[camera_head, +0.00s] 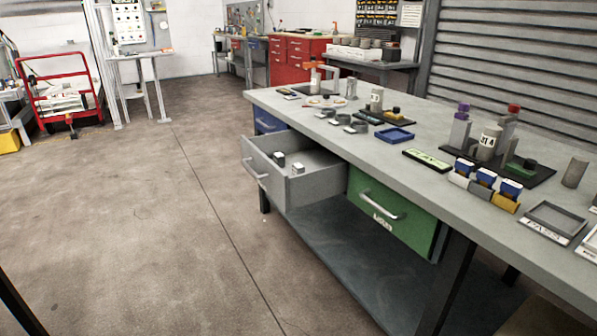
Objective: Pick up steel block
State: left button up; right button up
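Two small grey blocks lie in an open grey drawer (322,188) on the left side of the workbench. The left block (279,159) has a dark side, and the right block (298,168) is lighter. More grey metal pieces stand on the bench top: an upright piece (460,132) with a purple top, a cylinder (488,144) with a white label, and a tilted grey piece (575,171) at the right. I cannot tell from this view which one is the steel block. Neither of my grippers is in view.
A green drawer (390,212) is shut. The floor (150,220) left of the bench is clear. A red cart (62,92) stands far left.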

aim_at(297, 169)
jog(key=z, duration=0.35)
jog(key=j+z, duration=0.15)
jog(key=z, duration=0.2)
jog(key=j+z, duration=0.1)
jog(key=z, duration=0.25)
jog(key=j+z, duration=0.35)
jog(key=j, duration=0.2)
jog(key=j+z, duration=0.35)
jog(key=j, duration=0.15)
